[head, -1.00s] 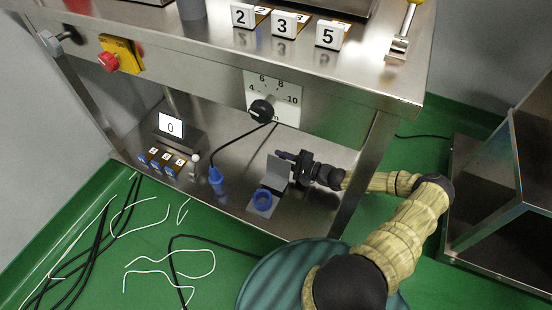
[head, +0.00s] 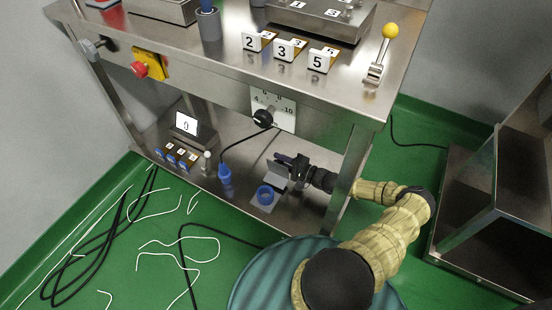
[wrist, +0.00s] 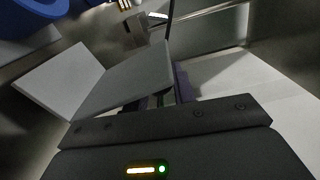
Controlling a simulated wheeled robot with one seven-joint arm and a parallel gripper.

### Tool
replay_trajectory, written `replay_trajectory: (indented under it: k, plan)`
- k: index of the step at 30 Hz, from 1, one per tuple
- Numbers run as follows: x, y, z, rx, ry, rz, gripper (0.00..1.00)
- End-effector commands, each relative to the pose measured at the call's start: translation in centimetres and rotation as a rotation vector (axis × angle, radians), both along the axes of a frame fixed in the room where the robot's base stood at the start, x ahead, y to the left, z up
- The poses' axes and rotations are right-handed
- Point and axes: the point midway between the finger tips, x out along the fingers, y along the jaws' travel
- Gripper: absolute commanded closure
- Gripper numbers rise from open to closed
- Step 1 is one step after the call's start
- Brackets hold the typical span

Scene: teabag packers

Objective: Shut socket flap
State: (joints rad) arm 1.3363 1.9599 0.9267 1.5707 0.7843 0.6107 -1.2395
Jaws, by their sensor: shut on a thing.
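The blue round socket (head: 265,195) sits on a light plate on the lower shelf, and part of its blue ring (wrist: 25,10) shows in the top left of the wrist view. The grey square socket flap (head: 276,175) stands raised behind the socket, so the socket is uncovered. The flap also shows as a grey panel (wrist: 133,75) in the wrist view, close in front of the jaws. My gripper (head: 284,160) is at the flap's upper right edge, shut on it. A purple fingertip shows beside the flap in the wrist view; the exact contact is partly hidden.
A blue plug (head: 225,174) with a black cable stands left of the socket. A counter box with a display (head: 187,124) is farther left. The table leg (head: 345,185) is close to my arm, and the tabletop (head: 215,55) overhangs the shelf.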

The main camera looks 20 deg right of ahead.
Motion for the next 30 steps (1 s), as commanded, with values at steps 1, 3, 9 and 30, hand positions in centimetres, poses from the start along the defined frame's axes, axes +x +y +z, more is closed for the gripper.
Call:
replay_trajectory:
  k: [1, 3, 9, 30]
  plan:
    - [-0.15, -0.2, 0.22, 0.005, 0.0, -0.004, 1.0]
    - [-0.21, -0.33, 0.2, 0.005, 0.0, -0.007, 1.0]
    - [-0.23, -0.45, 0.17, 0.004, -0.001, -0.009, 1.0]
    - [-0.68, -0.79, 0.22, 0.001, 0.0, -0.009, 0.56]
